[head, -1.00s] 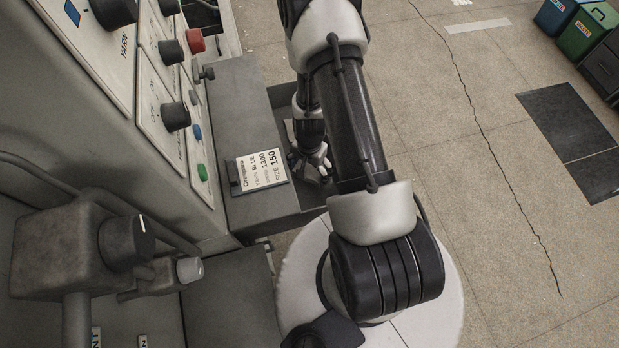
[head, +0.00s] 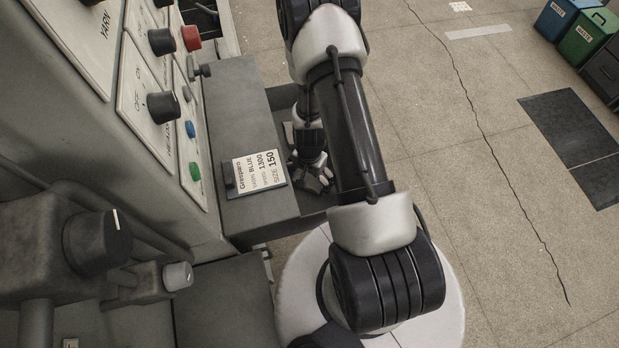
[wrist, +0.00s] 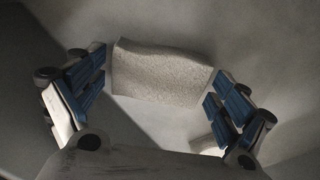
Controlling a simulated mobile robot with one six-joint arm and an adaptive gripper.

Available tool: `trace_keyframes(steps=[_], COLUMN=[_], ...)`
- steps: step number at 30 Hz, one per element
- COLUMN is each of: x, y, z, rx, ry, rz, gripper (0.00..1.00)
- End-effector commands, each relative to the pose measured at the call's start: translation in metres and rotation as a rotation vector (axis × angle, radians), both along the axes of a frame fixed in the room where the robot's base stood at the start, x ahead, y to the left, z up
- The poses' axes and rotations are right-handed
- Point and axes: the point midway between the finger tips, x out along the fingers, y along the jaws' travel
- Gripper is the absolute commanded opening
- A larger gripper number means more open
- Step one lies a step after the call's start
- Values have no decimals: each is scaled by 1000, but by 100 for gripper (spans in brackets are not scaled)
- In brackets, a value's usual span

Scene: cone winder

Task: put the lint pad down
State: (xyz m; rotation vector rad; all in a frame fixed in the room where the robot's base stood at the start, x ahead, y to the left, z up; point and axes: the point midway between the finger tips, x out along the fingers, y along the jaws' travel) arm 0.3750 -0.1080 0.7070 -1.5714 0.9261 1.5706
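The lint pad is a pale, slightly wavy rectangular pad (wrist: 160,73). In the wrist view it lies between the fingertips of my gripper (wrist: 161,75), spanning nearly the whole gap. The blue-padded fingers are spread wide, with a tip close to each end of the pad. I cannot tell whether they press on it or stand just clear. In the head view my gripper (head: 316,180) is low beside the grey shelf, over a dark grey tray (head: 308,218). The pad cannot be made out there.
A label card (head: 260,171) stands on the grey shelf (head: 240,110). The machine's control panel (head: 165,100) with knobs and buttons rises to the left. A blue bin (head: 555,18) and a green bin (head: 587,38) stand far right. The floor between is clear, with dark mats (head: 570,130).

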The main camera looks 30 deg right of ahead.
Motion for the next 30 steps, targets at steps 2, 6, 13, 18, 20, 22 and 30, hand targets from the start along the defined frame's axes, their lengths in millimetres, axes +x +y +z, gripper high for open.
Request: trace_keyframes(steps=[2, 6, 13, 18, 20, 22, 30], x=[0, 0, 0, 0, 0, 0, 0], y=[0, 0, 0, 0, 0, 0, 0], z=[0, 0, 1, 8, 13, 20, 61], rx=[0, 0, 0, 0, 0, 0, 0], ry=[0, 0, 0, 0, 0, 0, 0], rz=[0, 0, 0, 0, 0, 0, 0], gripper=[100, 100, 100, 100, 100, 100, 100])
